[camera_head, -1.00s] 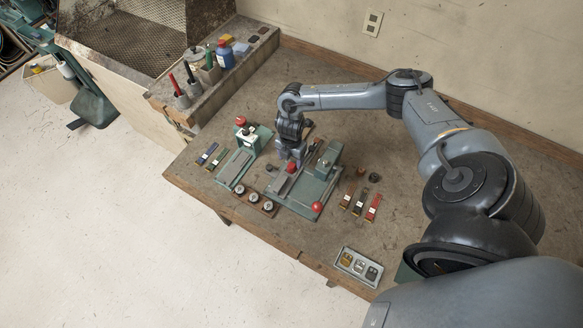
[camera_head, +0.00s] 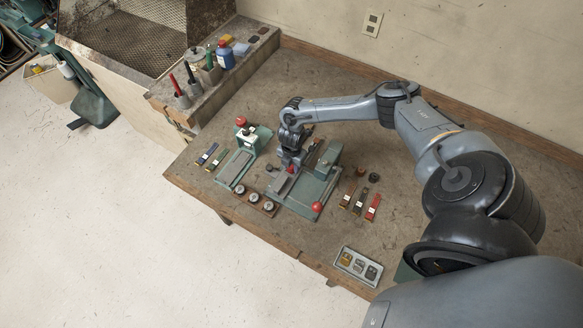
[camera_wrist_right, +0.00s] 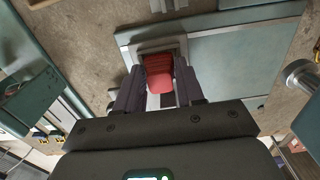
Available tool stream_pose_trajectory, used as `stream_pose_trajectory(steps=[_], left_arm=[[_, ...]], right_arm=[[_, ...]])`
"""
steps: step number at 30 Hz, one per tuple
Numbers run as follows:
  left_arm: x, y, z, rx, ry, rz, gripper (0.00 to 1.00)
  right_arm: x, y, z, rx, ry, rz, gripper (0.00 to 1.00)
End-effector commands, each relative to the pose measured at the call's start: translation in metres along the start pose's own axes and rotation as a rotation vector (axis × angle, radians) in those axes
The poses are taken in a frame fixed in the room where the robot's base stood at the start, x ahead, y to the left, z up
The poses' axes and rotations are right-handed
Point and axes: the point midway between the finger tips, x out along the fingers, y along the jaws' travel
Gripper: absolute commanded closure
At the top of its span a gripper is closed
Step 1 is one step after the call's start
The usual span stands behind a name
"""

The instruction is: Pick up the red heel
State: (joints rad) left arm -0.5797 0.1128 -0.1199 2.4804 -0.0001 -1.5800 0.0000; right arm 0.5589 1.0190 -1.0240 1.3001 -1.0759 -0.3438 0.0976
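The red heel (camera_wrist_right: 158,76) is between the two fingertips of my right gripper (camera_wrist_right: 160,82) in the right wrist view. A finger lies close along each side of it, and I cannot tell whether they press on it. In the head view the red heel (camera_head: 292,169) shows just under the right gripper (camera_head: 289,163), at the green machine (camera_head: 306,199) in the middle of the bench. My left gripper is not in view.
A second green device (camera_head: 236,167) stands to the left. A small tray (camera_head: 345,268) is near the front edge. Bottles and tools stand on the back-left ledge. The bench's back right is clear.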

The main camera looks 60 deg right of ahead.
Motion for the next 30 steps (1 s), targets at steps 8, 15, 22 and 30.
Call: stream_pose_trajectory(steps=[8,15,22,30], left_arm=[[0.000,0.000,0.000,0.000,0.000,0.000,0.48],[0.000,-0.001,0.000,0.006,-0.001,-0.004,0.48],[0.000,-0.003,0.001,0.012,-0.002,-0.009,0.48],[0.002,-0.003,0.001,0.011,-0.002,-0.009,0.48]], right_arm=[[0.000,0.000,0.000,0.000,0.000,0.000,0.94],[-0.006,0.001,0.000,0.000,0.000,0.002,0.94],[-0.037,0.002,0.001,-0.001,-0.001,0.005,0.94],[-0.081,0.000,0.000,-0.007,0.000,0.002,0.94]])
